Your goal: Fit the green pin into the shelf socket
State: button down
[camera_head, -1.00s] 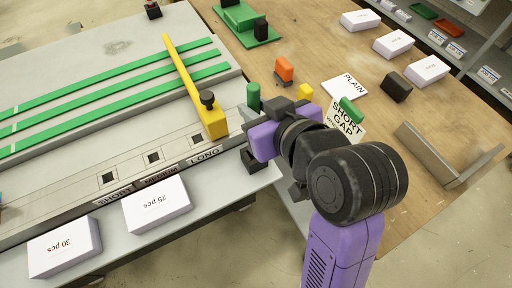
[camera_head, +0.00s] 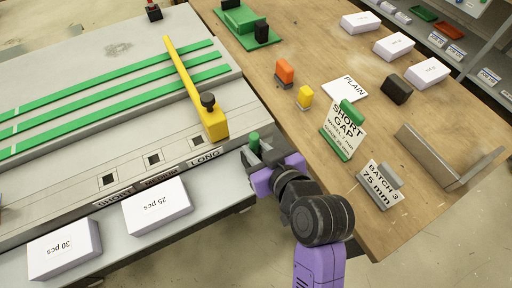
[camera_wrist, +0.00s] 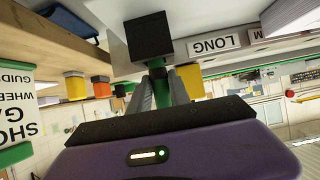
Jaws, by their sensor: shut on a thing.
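The green pin (camera_head: 254,141) stands upright between the fingers of my gripper (camera_head: 262,157), which is shut on it. It is at the right end of the machine's front shelf (camera_head: 218,183), beside the LONG label. A black block (camera_wrist: 150,37), which looks like the shelf socket, is right at the fingertips there. In the head view my gripper mostly covers this block. I cannot tell whether the pin's lower end is inside it.
A yellow bar (camera_head: 194,88) with a black knob (camera_head: 207,99) lies across the green strips to the left. White boxes (camera_head: 157,205) sit on the shelf. The wooden table (camera_head: 300,125) at right bears a SHORT GAP sign (camera_head: 345,130), a BATCH 3 sign (camera_head: 379,186) and coloured pieces.

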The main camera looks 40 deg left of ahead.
jog(key=shift+f, duration=0.1)
jog(key=c, duration=1.6)
grip_release()
jog(key=shift+c, duration=0.2)
jog(key=o, duration=0.4)
jog(key=shift+o, duration=0.2)
jog(key=shift+r, duration=0.25)
jog(key=v, duration=1.2)
jog(key=shift+b, duration=0.3)
jog(key=shift+d+f, duration=0.15)
jog(key=shift+f, duration=0.05)
